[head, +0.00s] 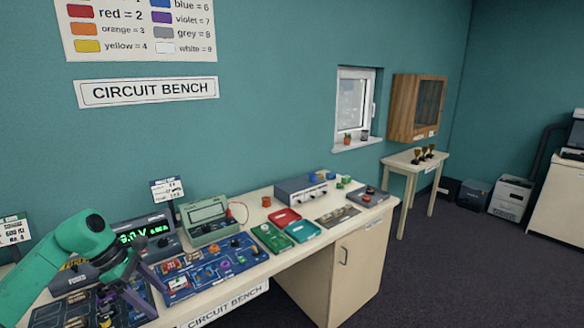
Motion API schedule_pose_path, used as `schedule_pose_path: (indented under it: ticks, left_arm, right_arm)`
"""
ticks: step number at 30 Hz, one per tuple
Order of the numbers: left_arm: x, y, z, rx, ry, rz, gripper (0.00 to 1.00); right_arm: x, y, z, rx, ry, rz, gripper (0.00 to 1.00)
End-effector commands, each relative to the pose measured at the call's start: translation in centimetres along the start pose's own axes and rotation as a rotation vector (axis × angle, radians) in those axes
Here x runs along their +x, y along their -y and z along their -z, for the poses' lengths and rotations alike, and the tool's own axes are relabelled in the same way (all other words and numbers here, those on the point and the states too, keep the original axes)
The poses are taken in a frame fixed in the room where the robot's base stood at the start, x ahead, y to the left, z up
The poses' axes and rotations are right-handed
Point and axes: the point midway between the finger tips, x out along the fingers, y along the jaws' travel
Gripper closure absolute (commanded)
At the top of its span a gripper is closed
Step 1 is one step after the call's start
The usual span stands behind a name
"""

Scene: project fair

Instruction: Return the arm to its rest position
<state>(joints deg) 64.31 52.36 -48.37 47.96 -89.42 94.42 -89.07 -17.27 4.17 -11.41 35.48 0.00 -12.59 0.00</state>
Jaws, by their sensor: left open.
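My left arm comes in from the left in the head view, green with a dark wrist. My left gripper (127,293) is open, its dark purple-grey fingers pointing down over the boards at the bench's left end. I see nothing held between the fingers, though small parts on the board behind them make this hard to check. My right gripper is not in view.
The circuit bench (262,268) carries a lit meter (150,238), a blue circuit board (212,268), a green case (207,222), a red tray (285,218) and a teal tray (303,232). A small table (408,163) stands further right.

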Motion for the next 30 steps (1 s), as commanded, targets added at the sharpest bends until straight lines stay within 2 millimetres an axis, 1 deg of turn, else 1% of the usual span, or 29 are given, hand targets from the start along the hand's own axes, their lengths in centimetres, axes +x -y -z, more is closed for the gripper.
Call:
schedule_pose_path:
  ticks: [1, 5, 8, 11, 12, 14, 15, 17, 18, 20, 21, 23, 24, 26, 27, 29, 30]
  left_arm:
    - [1.0, -0.2, -0.5, -0.021, 0.029, -0.006, 0.24]
    - [3.4, -0.9, -2.0, -0.098, 0.122, -0.027, 0.24]
    - [5.8, -1.6, -3.4, -0.19, 0.219, -0.045, 0.24]
    - [9.0, -2.3, -5.1, -0.347, 0.36, -0.058, 0.24]
    - [10.6, -2.7, -5.7, -0.439, 0.431, -0.062, 0.24]
    - [12.9, -3.3, -6.4, -0.605, 0.547, -0.061, 0.24]
    - [14.6, -3.7, -6.5, -0.736, 0.628, -0.057, 0.24]
    - [17.4, -4.2, -5.9, -0.979, 0.753, -0.046, 0.24]
    - [19.8, -4.3, -4.8, -1.18, 0.84, -0.034, 0.24]
    - [23.3, -4.1, -2.0, -1.501, 0.953, -0.017, 0.24]
    - [25.7, -3.4, 0.3, -1.713, 1.012, -0.009, 0.24]
    - [29.2, -1.7, 4.1, -2.017, 1.077, -0.006, 0.24]
    - [31.5, -0.2, 6.6, -2.206, 1.105, -0.011, 0.24]
    - [34.7, 2.7, 10.2, -2.466, 1.13, -0.026, 0.24]
    - [36.8, 5.0, 12.4, -2.628, 1.137, -0.042, 0.24]
    - [39.6, 8.8, 15.5, -2.86, 1.135, -0.077, 0.24]
    - [41.4, 11.6, 17.4, 2.871, -1.075, 0.104, 0.24]
  right_arm:
    - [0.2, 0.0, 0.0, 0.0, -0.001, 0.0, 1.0]
    - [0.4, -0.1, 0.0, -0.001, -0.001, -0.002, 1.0]
    - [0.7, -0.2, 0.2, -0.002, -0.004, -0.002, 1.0]
    - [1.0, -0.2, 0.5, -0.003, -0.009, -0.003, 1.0]
    - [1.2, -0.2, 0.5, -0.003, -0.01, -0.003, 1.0]
    - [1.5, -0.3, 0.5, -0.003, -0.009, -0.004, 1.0]
    - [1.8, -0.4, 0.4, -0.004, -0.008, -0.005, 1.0]
    - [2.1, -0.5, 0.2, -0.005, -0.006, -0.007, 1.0]
    - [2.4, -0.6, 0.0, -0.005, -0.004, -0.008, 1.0]
    - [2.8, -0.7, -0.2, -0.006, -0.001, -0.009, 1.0]
    - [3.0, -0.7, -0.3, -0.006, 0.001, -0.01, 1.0]
    - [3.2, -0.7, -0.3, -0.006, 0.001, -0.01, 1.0]
    - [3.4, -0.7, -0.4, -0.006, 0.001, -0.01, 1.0]
    - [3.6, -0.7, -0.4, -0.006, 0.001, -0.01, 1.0]
    - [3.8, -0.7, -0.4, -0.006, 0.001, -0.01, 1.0]
    - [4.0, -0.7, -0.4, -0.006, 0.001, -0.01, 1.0]
    - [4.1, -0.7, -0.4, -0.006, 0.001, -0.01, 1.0]
